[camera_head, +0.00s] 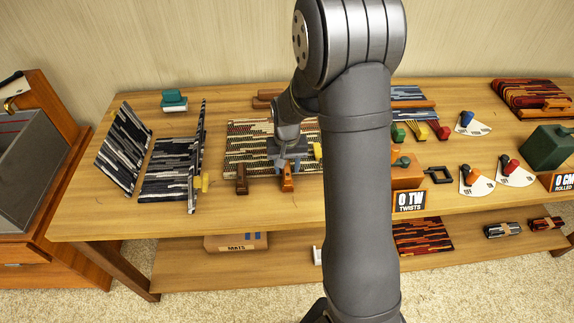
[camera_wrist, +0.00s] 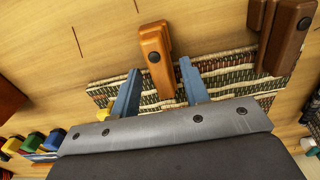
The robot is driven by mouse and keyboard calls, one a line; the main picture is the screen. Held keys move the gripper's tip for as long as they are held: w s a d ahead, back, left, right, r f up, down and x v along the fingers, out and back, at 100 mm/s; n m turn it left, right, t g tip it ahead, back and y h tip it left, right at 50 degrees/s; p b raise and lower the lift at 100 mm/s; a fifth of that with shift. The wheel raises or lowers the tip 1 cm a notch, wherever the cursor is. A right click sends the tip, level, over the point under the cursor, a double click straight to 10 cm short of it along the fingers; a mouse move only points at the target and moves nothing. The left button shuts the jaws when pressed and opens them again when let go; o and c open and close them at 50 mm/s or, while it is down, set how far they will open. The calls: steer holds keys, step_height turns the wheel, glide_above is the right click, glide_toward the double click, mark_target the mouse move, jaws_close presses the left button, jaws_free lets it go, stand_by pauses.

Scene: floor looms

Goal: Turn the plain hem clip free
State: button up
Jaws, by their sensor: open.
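A patterned woven mat (camera_head: 240,140) lies on the table, also in the wrist view (camera_wrist: 225,72). Two hem clips sit at its front edge. One is orange-brown (camera_head: 287,180), with a dark round pivot, and shows in the wrist view (camera_wrist: 155,45). The other is dark brown (camera_head: 241,180), right in the wrist view (camera_wrist: 288,38). I cannot tell which is called plain. My gripper (camera_head: 288,160) is over the mat, behind the orange-brown clip. In the wrist view its blue fingers (camera_wrist: 159,66) are open on either side of that clip's end; contact is not clear.
A brown box (camera_head: 405,175) with a "0 TW TWISTS" sign (camera_head: 410,200) is right of my arm. Bare table lies in front of the clips.

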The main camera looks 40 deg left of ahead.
jaws_close()
steer(key=n, duration=0.4)
steer(key=shift+s+a+n, duration=0.3)
steer(key=shift+s+n, duration=0.05)
steer(key=shift+n, duration=0.05)
steer(key=n, duration=0.2)
steer(key=s+n, duration=0.1)
steer(key=n, duration=0.1)
steer(key=shift+a+n, duration=0.1)
steer(key=shift+n, duration=0.2)
steer(key=n, duration=0.4)
steer(key=shift+s, duration=0.4)
steer(key=shift+s+d+n, duration=0.15)
steer(key=shift+d+n, duration=0.05)
steer(key=shift+n, duration=0.95)
steer(key=shift+s+d+n, duration=0.15)
steer(key=shift+n, duration=1)
jaws_free()
